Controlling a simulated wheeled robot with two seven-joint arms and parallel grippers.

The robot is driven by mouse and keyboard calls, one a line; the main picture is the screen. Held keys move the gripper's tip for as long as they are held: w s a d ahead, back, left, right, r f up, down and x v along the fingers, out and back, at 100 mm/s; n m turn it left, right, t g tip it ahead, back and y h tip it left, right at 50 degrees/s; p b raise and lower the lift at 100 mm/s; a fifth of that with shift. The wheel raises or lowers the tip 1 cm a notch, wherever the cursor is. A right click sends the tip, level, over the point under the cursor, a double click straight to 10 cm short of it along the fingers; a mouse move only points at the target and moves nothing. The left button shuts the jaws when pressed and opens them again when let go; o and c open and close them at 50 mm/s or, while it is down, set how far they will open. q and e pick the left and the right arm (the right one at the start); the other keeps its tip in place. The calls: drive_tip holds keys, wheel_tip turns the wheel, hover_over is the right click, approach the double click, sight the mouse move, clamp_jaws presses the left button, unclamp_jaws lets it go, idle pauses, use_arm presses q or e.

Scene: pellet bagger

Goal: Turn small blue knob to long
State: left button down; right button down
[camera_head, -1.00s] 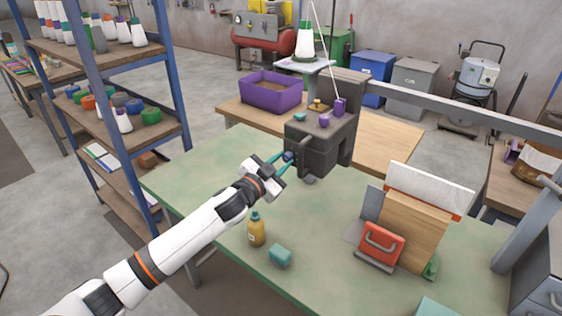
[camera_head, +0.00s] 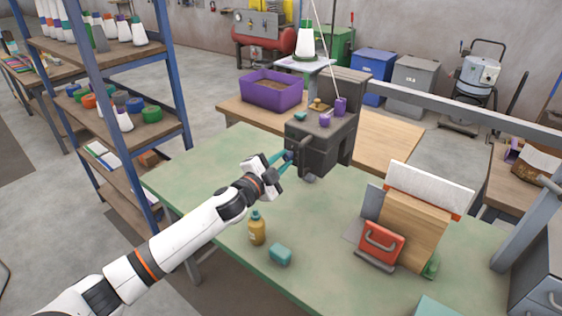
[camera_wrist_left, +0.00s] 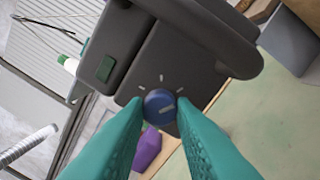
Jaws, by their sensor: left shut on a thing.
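The small blue knob (camera_wrist_left: 159,106) sits on the dark grey machine (camera_wrist_left: 190,60), with pale tick marks around it in the left wrist view. My left gripper (camera_head: 288,156) is at the side of the machine (camera_head: 322,148) in the head view. Its teal fingers lie on both sides of the knob and are shut on it. In the head view the knob is mostly hidden by the fingertips. I cannot read any label by the marks. My right gripper is not in view.
A dark handle bar (camera_wrist_left: 210,35) crosses close above the knob.

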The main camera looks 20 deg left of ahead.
use_arm(q)
drive_tip(key=c, duration=1.2)
unclamp_jaws()
drive_tip(key=b+v, duration=0.3)
drive_tip(key=v, duration=0.9)
